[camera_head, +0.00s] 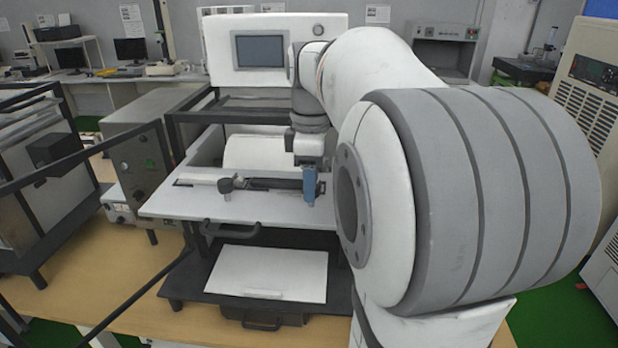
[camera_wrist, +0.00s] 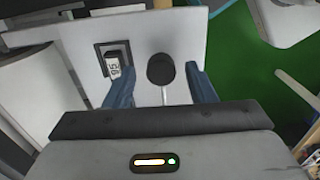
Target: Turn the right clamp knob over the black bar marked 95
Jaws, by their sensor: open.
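My gripper (camera_head: 310,186) points down at the right part of the grey platform (camera_head: 175,208) of the test machine. In the wrist view my gripper's two blue fingers (camera_wrist: 160,70) are spread, with a round black knob (camera_wrist: 160,66) between their tips and a gap on each side. A black piece with a white label reading 95 (camera_wrist: 113,66) lies just left of the knob. In the head view the dark bar (camera_head: 268,183) runs left from my gripper to the left clamp knob (camera_head: 225,185). The right knob is hidden there behind my gripper.
The platform's front has a black handle (camera_head: 232,229), with a lower white tray (camera_head: 268,272) beneath. The machine's upright housing with a screen (camera_head: 262,51) stands behind. A grey instrument box (camera_head: 140,160) stands left. Green floor (camera_wrist: 240,70) lies beyond the platform's edge.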

